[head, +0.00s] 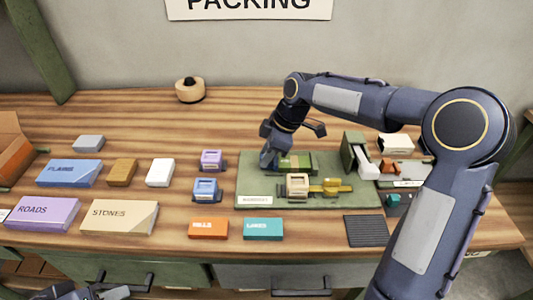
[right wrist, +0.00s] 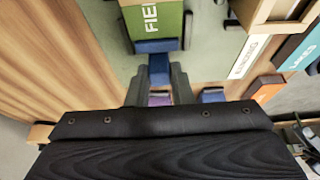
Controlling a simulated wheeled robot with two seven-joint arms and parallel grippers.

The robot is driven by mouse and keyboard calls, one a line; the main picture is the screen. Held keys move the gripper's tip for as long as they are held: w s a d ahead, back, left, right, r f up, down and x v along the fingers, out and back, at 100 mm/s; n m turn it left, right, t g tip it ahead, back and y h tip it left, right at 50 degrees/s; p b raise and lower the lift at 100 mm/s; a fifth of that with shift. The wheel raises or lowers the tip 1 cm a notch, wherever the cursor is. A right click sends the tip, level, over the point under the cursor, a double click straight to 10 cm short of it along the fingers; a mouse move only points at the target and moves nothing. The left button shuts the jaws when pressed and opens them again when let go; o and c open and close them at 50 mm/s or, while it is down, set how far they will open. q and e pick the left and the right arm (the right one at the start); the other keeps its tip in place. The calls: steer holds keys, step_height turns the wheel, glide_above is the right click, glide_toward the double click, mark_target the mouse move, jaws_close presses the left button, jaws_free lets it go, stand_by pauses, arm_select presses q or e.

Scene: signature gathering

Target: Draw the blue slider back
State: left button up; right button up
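The green block lettered "FIELD…" (head: 297,162) lies on the green board; it also shows in the right wrist view (right wrist: 160,18). The blue slider (right wrist: 158,47) sticks out from its left end. My right gripper (head: 268,160) reaches down there from above. In the right wrist view its two dark fingers (right wrist: 159,78) stand on either side of the slider's narrow tab, with no clear gap. The gripper hides most of the slider in the head view. Part of my left gripper (head: 95,292) shows at the bottom left edge, its fingers unclear.
The green board (head: 250,180) also holds a tan block (head: 297,185) and a yellow piece (head: 330,186). Purple (head: 212,158) and blue (head: 206,188) stamp-like pieces stand just left of it. Labelled boxes fill the left; a green upright holder (head: 352,150) stands right.

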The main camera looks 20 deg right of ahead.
mark_target(245, 167)
jaws_close()
steer(key=shift+w+a, duration=0.25)
steer(key=shift+a, duration=0.65)
steer(key=shift+w+a, duration=0.25)
steer(key=shift+a, duration=0.65)
steer(key=o, duration=0.8)
jaws_free()
steer(key=shift+a, duration=0.15)
steer(key=shift+c, duration=0.2)
steer(key=v, duration=0.7)
steer(key=shift+r+p, duration=0.15)
steer(key=shift+p, duration=0.2)
steer(key=shift+d+r, duration=0.25)
steer(key=shift+d, duration=0.05)
